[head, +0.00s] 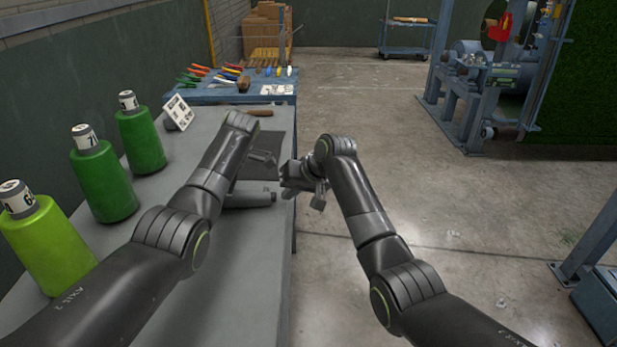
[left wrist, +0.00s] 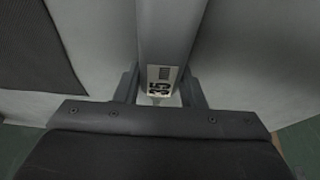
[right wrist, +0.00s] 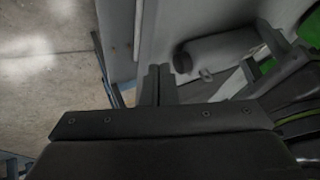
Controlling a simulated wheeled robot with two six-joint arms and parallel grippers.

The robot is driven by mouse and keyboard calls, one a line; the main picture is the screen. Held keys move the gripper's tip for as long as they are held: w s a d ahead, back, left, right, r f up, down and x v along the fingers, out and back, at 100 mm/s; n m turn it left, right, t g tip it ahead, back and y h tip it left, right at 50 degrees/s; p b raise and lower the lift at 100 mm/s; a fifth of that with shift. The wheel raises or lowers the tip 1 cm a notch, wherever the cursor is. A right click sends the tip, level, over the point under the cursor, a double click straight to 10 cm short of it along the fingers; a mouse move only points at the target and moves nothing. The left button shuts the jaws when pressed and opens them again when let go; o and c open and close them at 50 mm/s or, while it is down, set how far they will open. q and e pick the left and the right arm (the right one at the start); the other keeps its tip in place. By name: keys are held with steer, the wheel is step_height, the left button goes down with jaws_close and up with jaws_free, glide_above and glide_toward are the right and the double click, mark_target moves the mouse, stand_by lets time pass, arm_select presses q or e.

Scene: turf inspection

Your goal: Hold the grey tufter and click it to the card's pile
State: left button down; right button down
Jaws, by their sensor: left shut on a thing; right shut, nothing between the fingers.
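The grey tufter (head: 248,198) lies along the right edge of the grey bench, partly hidden by my left arm. In the left wrist view the tufter (left wrist: 170,35), with a white label reading 35, sits between the two fingers of my left gripper (left wrist: 160,92), which is shut on it. The right wrist view shows its rounded grey body (right wrist: 215,52). My right gripper (head: 318,192) is shut and empty just off the bench's right edge; its fingers (right wrist: 156,85) touch each other. I cannot make out a card with pile.
Several green yarn cones (head: 103,182) stand along the bench's left side. A small printed sign (head: 178,112) stands behind them. A dark mat (head: 272,140) lies beyond the tufter. A blue table (head: 215,97) with hand tools is behind. Open concrete floor (head: 420,140) lies right.

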steer(key=d+v, duration=0.1)
steer(key=v, duration=0.9)
steer(key=shift+w, duration=0.15)
steer(key=shift+f, duration=0.1)
stand_by(2.1)
steer(key=w+d+f+m+t+y, duration=0.3)
steer(key=w+f+t+y, duration=0.1)
steer(key=f, duration=0.5)
steer(key=shift+d+f+m+t+y, duration=0.3)
steer(key=shift+m+t+y, duration=0.1)
steer(key=shift+t+y, duration=0.4)
steer(key=shift+s+a, duration=0.1)
steer(key=shift+a, duration=0.1)
steer(key=a, duration=0.8)
steer(key=shift+s+a, duration=0.25)
steer(key=shift+s, duration=0.1)
